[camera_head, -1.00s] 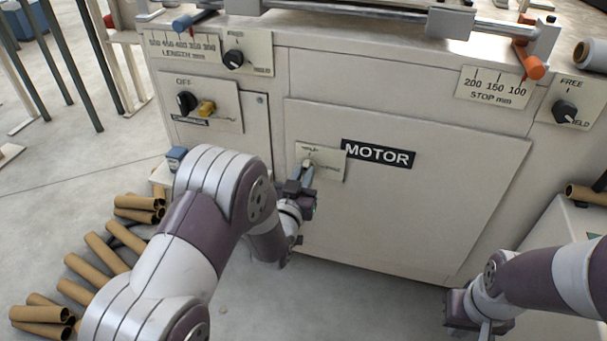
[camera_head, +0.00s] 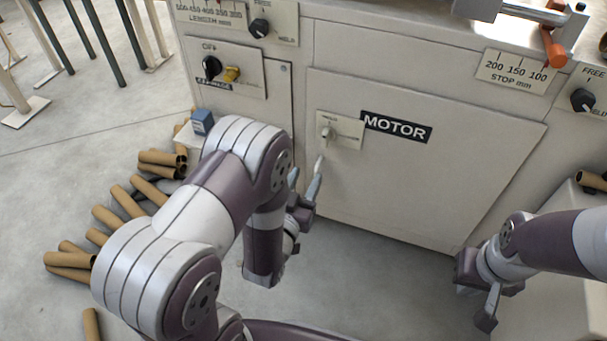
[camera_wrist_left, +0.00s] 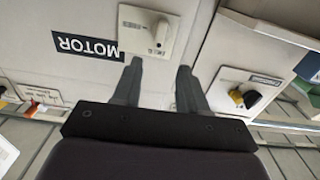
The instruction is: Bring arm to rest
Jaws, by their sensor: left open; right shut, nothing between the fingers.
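My left gripper (camera_head: 308,184) is open and empty in front of the machine's lower panel, below the small switch plate beside the MOTOR label (camera_head: 396,127). The pale switch knob (camera_head: 326,133) on that plate is clear of the fingers. In the left wrist view the two spread fingers (camera_wrist_left: 157,88) point toward the panel, with the knob (camera_wrist_left: 160,32) beyond them and nothing between them. My right gripper (camera_head: 488,312) hangs low at the right in the head view, shut, in front of the machine's lower right.
The machine front (camera_head: 420,190) stands close ahead. A black knob and a yellow knob (camera_head: 231,74) sit on its upper left plate. An orange-handled stop (camera_head: 553,50) is at top right. Several cardboard tubes (camera_head: 127,201) lie on the floor at left, near a blue box (camera_head: 202,122).

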